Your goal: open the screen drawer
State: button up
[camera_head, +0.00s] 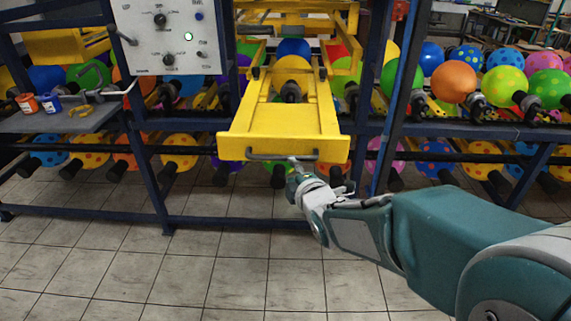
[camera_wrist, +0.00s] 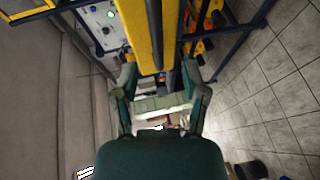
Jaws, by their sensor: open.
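The yellow screen drawer (camera_head: 284,120) juts out from the dark blue rack toward me. A grey bar handle (camera_head: 282,156) runs across its front panel (camera_head: 240,148). My gripper (camera_head: 293,172) is just below and in front of the handle, right of its middle. In the wrist view, my gripper (camera_wrist: 160,84) has its two fingers spread apart. The yellow front panel (camera_wrist: 139,35) and a dark grey bar (camera_wrist: 168,35), which looks like the handle, show ahead between the fingers. I cannot tell whether the fingers touch the handle.
A white control panel (camera_head: 165,45) with knobs and a green light hangs left of the drawer. A grey shelf (camera_head: 60,121) holds small jars and tools at the left. Coloured balloons fill the rack on both sides. The tiled floor (camera_head: 180,265) in front is clear.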

jog(key=v, duration=0.3)
jog(key=shift+s+d, duration=0.15)
jog(key=shift+s, duration=0.15)
jog(key=s+d+m+g+h, duration=0.2)
jog(key=s+d+m+g, duration=0.2)
jog(key=s+m, duration=0.6)
jog(key=s+d+m+g+h, duration=0.3)
jog(key=s+d+m+g, duration=0.2)
jog(key=s+d+m, duration=0.4)
jog(key=s+m, duration=0.2)
jog(key=s, duration=0.2)
jog(key=shift+s+f+h, duration=0.25)
jog(key=shift+f+h, duration=0.05)
jog(key=shift+f, duration=0.05)
